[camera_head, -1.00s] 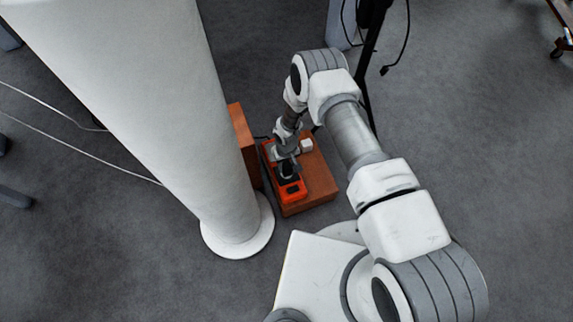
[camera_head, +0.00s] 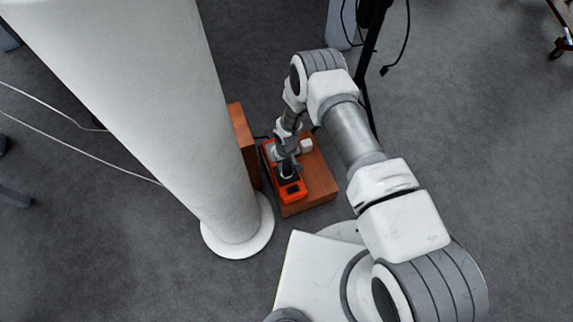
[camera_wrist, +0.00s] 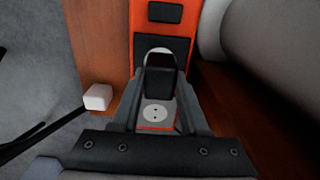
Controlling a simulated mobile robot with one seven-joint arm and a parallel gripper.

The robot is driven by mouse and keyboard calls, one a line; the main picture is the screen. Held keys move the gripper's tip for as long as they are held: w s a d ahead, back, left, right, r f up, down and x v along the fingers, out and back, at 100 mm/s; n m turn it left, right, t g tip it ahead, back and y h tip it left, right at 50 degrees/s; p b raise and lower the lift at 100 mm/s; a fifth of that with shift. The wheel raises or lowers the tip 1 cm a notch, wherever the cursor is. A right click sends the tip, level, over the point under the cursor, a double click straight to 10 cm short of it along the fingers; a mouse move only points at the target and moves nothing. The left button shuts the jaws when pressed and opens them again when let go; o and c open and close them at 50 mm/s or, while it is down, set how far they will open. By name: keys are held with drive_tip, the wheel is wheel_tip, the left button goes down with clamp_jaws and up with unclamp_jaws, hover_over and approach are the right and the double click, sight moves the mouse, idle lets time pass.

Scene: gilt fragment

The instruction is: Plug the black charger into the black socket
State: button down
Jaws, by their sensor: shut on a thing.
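My gripper (camera_wrist: 160,112) is shut on the black charger (camera_wrist: 160,82) in the wrist view, one finger on each side of it. The charger is over an orange power strip (camera_wrist: 141,20). A dark panel (camera_wrist: 178,47) lies just beyond the charger, with a pale rounded rim showing behind it. A white round socket (camera_wrist: 155,113) with small holes shows between the fingers, on the near side. I cannot tell whether the charger touches a socket. In the head view my gripper (camera_head: 287,166) is low over the strip (camera_head: 297,193), and the arm partly hides the charger.
The strip lies on a brown wooden block (camera_head: 319,181). A white cube (camera_wrist: 98,97) is left of the strip in the wrist view. A thick white column (camera_head: 190,130) stands close by, with an upright wooden board (camera_head: 243,140) beside it. A black stand (camera_head: 370,50) is behind.

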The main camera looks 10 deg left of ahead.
drive_tip(key=shift+f, duration=0.6)
drive_tip(key=shift+c, duration=1.7)
unclamp_jaws()
wheel_tip(320, 180, up, 18)
drive_tip(key=p, duration=0.6)
drive_tip(key=shift+f, duration=0.25)
